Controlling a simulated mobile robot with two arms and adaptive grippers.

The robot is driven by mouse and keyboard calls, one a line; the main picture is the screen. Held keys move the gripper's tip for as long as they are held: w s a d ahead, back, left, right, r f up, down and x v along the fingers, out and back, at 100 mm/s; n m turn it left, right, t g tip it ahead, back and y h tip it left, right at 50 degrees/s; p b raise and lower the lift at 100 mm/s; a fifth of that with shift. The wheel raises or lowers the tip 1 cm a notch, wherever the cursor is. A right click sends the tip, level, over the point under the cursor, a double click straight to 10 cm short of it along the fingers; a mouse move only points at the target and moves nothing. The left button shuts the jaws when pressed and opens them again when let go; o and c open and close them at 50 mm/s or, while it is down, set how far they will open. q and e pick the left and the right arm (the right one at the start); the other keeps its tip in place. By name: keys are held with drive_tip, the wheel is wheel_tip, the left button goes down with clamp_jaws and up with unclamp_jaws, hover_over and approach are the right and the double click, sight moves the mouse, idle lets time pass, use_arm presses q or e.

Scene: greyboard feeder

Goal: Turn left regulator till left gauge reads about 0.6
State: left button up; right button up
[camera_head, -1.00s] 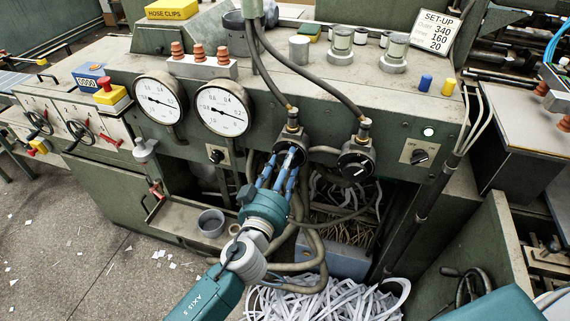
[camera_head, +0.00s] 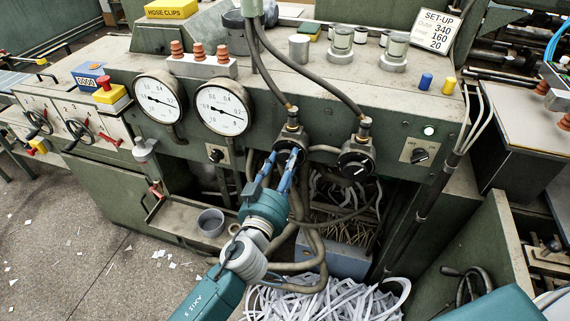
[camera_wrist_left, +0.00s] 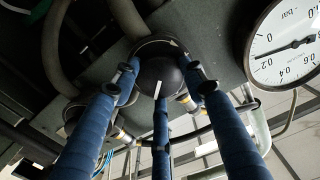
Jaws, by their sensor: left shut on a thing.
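The left regulator (camera_head: 292,139) is a round black knob on the green panel, with a hose on top. My left gripper (camera_head: 285,158) has its blue fingers closed around this knob, partly hiding it. In the left wrist view, three blue fingers surround the dark knob (camera_wrist_left: 160,74), which bears a white mark. The left gauge (camera_head: 159,101) and a second gauge (camera_head: 221,108) are white dials on the panel. Their needles are too small to read surely in the head view. A gauge (camera_wrist_left: 285,45) in the wrist view has its needle near 0.2. My right gripper is not in view.
The right regulator (camera_head: 357,162) sits close to the right of the held one. Hoses (camera_head: 316,235) hang below the panel near my left wrist. A grey cup (camera_head: 210,222) stands on the lower ledge. Paper strips (camera_head: 330,300) heap below.

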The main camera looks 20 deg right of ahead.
use_arm(q)
drive_tip(key=m, duration=0.3)
drive_tip(key=shift+r+m, duration=0.3)
drive_tip(key=shift+m, duration=0.1)
drive_tip(key=m, duration=0.3)
drive_tip(key=shift+m, duration=0.3)
drive_tip(key=m, duration=0.6)
drive_tip(key=shift+d+m+p, duration=0.1)
drive_tip(key=shift+m+p, duration=0.2)
drive_tip(key=shift+p, duration=0.05)
drive_tip(key=m+p, duration=0.1)
drive_tip(key=m, duration=0.5)
drive_tip(key=shift+s+f+m+p, duration=0.15)
drive_tip(key=shift+m+p, duration=0.15)
drive_tip(key=shift+m, duration=1.15)
drive_tip(key=shift+w+f+m+p, duration=0.15)
drive_tip(key=shift+m+p, duration=0.15)
drive_tip(key=shift+m, duration=1.15)
drive_tip(key=shift+s, duration=0.1)
drive_tip(key=shift+f, duration=0.15)
drive_tip(key=o, duration=1.2)
drive_tip(key=shift+c, duration=0.2)
